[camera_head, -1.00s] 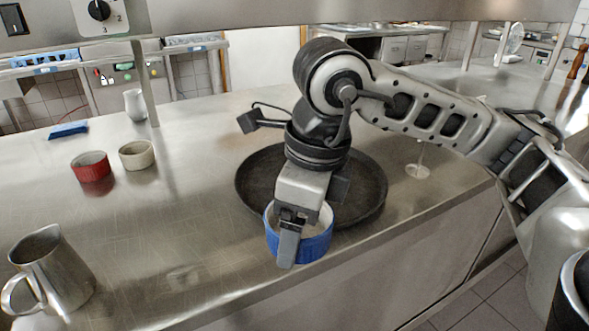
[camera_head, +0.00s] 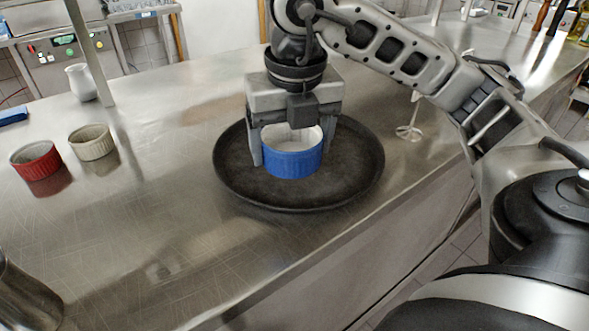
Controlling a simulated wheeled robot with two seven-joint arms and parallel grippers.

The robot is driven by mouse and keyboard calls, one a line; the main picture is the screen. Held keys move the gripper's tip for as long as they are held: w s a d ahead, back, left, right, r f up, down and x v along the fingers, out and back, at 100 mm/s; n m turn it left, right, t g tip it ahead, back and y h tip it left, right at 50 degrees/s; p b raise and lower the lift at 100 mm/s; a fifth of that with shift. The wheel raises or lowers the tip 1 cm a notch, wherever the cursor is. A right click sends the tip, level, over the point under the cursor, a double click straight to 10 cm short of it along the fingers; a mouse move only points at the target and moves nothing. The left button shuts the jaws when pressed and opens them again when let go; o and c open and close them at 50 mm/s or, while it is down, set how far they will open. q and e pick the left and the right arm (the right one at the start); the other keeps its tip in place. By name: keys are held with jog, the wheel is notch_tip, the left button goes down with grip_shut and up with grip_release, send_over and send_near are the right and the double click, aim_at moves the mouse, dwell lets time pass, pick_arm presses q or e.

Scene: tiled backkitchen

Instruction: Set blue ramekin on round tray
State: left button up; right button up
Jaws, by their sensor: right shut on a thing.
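The blue ramekin (camera_head: 293,164) is upright, with a white inside, over the middle of the dark round tray (camera_head: 300,204). My right gripper (camera_head: 292,150) comes down from above with one finger on either side of the ramekin and is shut on it. I cannot tell whether the ramekin's base touches the tray or is just above it. The tray lies flat on the steel counter near its front edge. Its far part is partly hidden by the gripper. My left gripper is not in view.
A red ramekin (camera_head: 37,162) and a cream ramekin (camera_head: 92,143) stand to the left. A white jug (camera_head: 81,83) is behind them. A metal pitcher (camera_head: 25,298) is cut off at lower left. A clear glass (camera_head: 409,131) stands right of the tray.

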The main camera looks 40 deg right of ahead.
jog(key=b, duration=0.2)
send_over(293, 180)
jog(key=s, duration=0.1)
jog(key=f, duration=0.3)
jog(key=a+f, duration=0.1)
jog(key=f, duration=0.1)
jog(key=shift+s+f, duration=0.1)
jog(key=shift+s, duration=0.1)
jog(key=shift+w+d+f, duration=0.3)
jog(key=shift+d+f, duration=0.05)
jog(key=shift+f, duration=0.1)
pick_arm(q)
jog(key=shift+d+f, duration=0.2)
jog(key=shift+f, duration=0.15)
pick_arm(e)
jog(key=shift+w+d+f, duration=0.15)
jog(key=shift+f, duration=1.6)
pick_arm(q)
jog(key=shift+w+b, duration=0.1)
jog(key=shift+b, duration=0.25)
pick_arm(e)
jog(key=shift+f, duration=0.25)
jog(key=o, duration=1.1)
jog(key=shift+c, duration=0.2)
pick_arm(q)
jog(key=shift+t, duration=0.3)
pick_arm(e)
jog(key=shift+r, duration=0.15)
